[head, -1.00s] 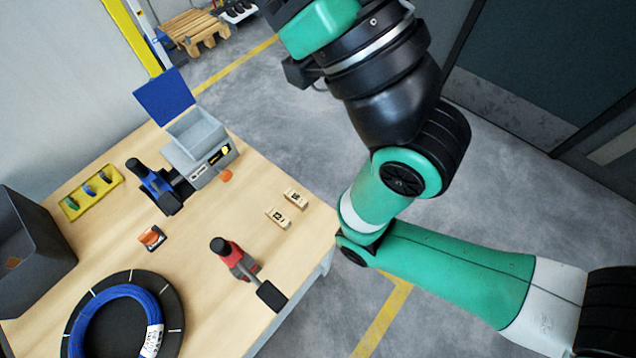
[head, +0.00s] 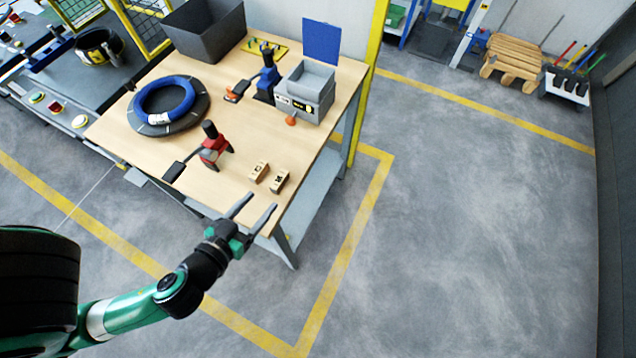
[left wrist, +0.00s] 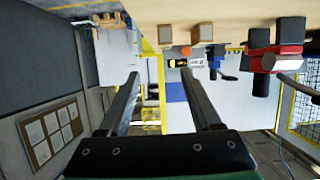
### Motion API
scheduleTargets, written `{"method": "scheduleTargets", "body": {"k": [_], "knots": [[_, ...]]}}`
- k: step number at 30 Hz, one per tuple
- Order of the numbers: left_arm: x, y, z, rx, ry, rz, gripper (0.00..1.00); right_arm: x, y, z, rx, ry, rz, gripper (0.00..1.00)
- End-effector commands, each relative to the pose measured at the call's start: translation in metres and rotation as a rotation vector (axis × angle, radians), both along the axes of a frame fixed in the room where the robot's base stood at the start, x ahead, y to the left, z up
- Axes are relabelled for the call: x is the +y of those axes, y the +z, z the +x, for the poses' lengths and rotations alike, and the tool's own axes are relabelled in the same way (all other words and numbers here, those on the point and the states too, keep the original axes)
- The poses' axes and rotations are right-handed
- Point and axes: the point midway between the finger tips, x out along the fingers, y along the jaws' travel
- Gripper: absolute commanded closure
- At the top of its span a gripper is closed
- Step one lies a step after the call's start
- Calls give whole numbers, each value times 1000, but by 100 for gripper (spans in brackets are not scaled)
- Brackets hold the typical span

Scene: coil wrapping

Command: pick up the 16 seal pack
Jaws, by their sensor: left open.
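Two small seal packs lie side by side near the table's front corner in the head view: a pale one (head: 258,171) closer to the red tool and a darker one (head: 280,181) to its right. Their printed numbers are too small to read surely, so I cannot tell which is the 16. My left gripper (head: 262,201) is open and empty, its fingers pointing toward the packs, apart from them. In the left wrist view, the packs (left wrist: 165,35) and (left wrist: 205,33) hang inverted at the top, beyond the open fingers (left wrist: 160,72). My right gripper is not in view.
On the table (head: 225,185) stand a red tool (head: 213,148), a blue tool (head: 267,75), a grey lidded box (head: 305,92), a blue coil on a black disc (head: 165,107) and a dark bin (head: 205,28). Open floor lies to the right.

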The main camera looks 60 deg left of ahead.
Motion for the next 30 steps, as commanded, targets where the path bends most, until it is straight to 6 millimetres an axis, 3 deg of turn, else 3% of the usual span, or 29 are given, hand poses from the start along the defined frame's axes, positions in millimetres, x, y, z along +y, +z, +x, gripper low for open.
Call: {"method": "scheduleTargets", "body": {"k": [3,10,23,30], "knots": [[0,-5,-9,33,-13,8,35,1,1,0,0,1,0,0],[2,-10,-3,36,-9,2,35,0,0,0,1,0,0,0],[28,-27,40,26,-10,5,35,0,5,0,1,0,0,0],[32,-32,47,28,-12,5,35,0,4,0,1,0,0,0]]}}
